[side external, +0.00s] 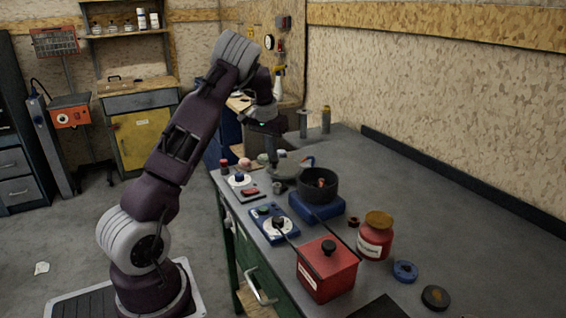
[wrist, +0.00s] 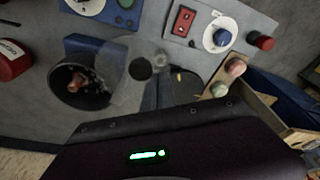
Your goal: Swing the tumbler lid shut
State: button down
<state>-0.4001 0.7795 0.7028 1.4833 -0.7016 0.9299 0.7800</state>
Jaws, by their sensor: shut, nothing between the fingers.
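A round, greyish see-through lid-like piece with a dark knob (wrist: 140,69) lies beside a black round pot (wrist: 72,98); I take it for the tumbler lid, though I cannot make out a hinge. In the side view this piece (side external: 288,167) is partly hidden behind my gripper, left of the pot (side external: 330,190). The pot is open at the top, with something reddish inside, and stands on a blue base (side external: 316,209). My gripper (side external: 271,157) is shut and empty, pointing down close to the lid-like piece. Its fingers (wrist: 165,94) show at its edge; contact is unclear.
Dial and switch panels (side external: 272,226) line the bench's front edge. A red box (side external: 327,275), a red jar (side external: 373,243), a blue ring (side external: 405,271) and a black disc (side external: 435,297) stand nearer the camera. Two grey posts (side external: 326,120) stand behind. The bench's wall side is clear.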

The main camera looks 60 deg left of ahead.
aim_at(273, 161)
jog(key=shift+s+d, duration=0.1)
jog(key=shift+d, duration=0.05)
jog(key=shift+s+d, duration=0.5)
jog(key=shift+d, duration=0.4)
jog(key=shift+s+d, duration=0.15)
jog(key=shift+d, duration=0.4)
jog(key=shift+s+d, duration=0.15)
jog(key=shift+d, duration=0.35)
